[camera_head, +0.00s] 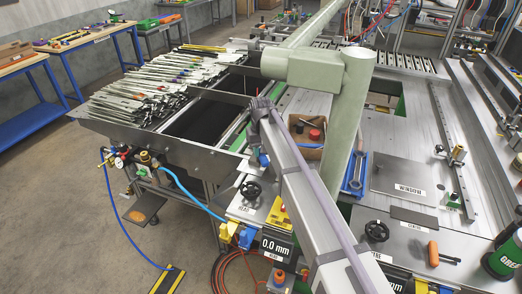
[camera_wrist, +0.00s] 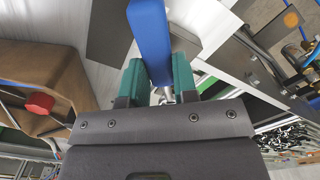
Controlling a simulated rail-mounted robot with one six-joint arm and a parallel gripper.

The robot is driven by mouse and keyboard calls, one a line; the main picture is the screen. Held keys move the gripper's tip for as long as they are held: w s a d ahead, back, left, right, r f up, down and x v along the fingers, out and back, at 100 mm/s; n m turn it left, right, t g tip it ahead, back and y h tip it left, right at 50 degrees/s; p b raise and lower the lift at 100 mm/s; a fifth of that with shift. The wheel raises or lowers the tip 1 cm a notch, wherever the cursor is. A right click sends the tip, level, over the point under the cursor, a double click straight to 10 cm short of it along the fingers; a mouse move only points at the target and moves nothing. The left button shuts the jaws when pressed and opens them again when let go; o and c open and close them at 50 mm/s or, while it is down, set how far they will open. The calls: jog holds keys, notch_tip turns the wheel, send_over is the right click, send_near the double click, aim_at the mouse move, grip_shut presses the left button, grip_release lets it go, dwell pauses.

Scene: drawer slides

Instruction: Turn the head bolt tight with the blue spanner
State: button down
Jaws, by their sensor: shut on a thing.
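My gripper (camera_wrist: 159,84) shows in the wrist view with its two green fingers shut on the blue spanner (camera_wrist: 150,38).
A black handwheel (camera_head: 251,190) stands close below my wrist. A cardboard box (camera_head: 306,152) with a red-topped item and a blue tray (camera_head: 354,175) holding a tool stand to the right. A rack of metal slides (camera_head: 150,88) is at left.

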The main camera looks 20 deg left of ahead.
jog(key=shift+f+b, duration=0.65)
dwell(1.1)
jog(key=a+m, duration=0.1)
jog(key=s+a+m, duration=0.1)
jog(key=shift+m, duration=0.3)
jog(key=shift+s+a+m, duration=0.25)
jog(key=shift+a+m, duration=0.55)
jog(key=shift+m, duration=0.3)
jog(key=a+m, duration=0.3)
jog(key=m, duration=0.1)
jog(key=shift+a+m, duration=0.35)
jog(key=shift+m, duration=0.05)
jog(key=shift+d+n, duration=0.25)
jog(key=shift+n, duration=0.05)
jog(key=shift+r+p, duration=1.35)
